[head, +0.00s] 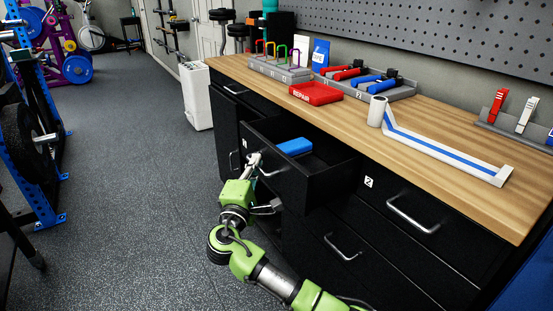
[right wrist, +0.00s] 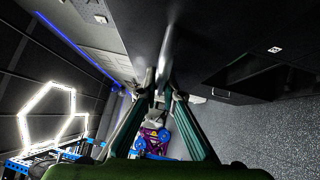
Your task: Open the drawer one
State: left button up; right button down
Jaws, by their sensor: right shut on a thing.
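Drawer one (head: 315,186) stands pulled out from the black cabinet below the wooden worktop, its inside showing. A blue block (head: 295,147) lies in it. A small white label shows on its front near the left end, too small to read clearly. My right gripper (head: 256,160) is at the front of this drawer, shut on its metal handle (head: 270,173); the handle is partly hidden by the fingers. In the right wrist view the gripper's fingers (right wrist: 163,88) are close together around a blurred grey bar. My left gripper is not in view.
Drawer two (head: 405,215), with its own handle, is shut at the right. The worktop (head: 250,78) holds a red tray (head: 316,93), tool holders and a white-and-blue angled piece (head: 440,146). A white bin (head: 196,95) stands beyond the cabinet.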

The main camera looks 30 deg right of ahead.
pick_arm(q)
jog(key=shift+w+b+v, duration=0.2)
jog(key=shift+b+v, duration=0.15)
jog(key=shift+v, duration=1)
pick_arm(e)
jog(key=a, duration=0.6)
jog(key=shift+s, duration=0.25)
jog(key=shift+f, duration=0.1)
jog(key=c, duration=2.4)
grip_release()
jog(key=shift+c, duration=0.2)
jog(key=shift+a, duration=0.1)
jog(key=v, duration=1.2)
